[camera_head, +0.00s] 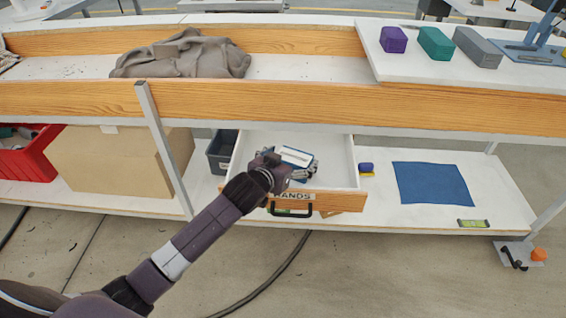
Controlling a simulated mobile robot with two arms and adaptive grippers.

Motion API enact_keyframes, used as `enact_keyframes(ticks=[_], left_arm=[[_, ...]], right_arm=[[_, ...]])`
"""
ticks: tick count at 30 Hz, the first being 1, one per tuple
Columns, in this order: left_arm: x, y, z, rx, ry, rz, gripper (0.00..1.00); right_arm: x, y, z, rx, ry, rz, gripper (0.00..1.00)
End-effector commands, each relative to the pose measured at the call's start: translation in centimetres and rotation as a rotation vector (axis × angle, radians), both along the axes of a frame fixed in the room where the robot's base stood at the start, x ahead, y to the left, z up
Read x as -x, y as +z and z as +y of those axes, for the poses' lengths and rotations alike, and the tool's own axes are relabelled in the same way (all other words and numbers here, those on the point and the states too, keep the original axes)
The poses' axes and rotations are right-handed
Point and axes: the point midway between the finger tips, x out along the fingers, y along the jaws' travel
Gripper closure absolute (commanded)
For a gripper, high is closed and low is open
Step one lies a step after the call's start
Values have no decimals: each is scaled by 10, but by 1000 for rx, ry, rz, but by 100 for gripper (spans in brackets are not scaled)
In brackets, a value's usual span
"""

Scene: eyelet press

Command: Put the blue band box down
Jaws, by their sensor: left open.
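A small box with a white top and blue sides (297,155), which looks like the blue band box, is inside or just above the open drawer (338,148). The drawer's wooden front has a partly covered label ending in "ANDS" and a dark handle. My left gripper (296,173) is open at the near side of the box, over the drawer. It hides part of the box, and I cannot tell whether the fingers touch it. My right gripper is not in view.
A cardboard box (105,160) and a red crate (30,152) stand left. A slanted metal post (165,150) is left of the drawer.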

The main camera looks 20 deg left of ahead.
Motion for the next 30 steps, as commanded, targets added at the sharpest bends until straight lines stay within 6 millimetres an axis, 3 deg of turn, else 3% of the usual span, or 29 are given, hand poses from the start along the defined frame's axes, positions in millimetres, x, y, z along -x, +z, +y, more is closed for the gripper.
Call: enact_keyframes(ticks=[9, 15, 30], left_arm=[[59, 27, 7, 1, -1, 1, 11], [86, 37, 10, 1, 0, 0, 11], [95, 40, 11, 0, 0, -1, 11]], right_arm=[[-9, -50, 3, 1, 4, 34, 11], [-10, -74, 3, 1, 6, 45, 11], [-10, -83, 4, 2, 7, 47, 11]])
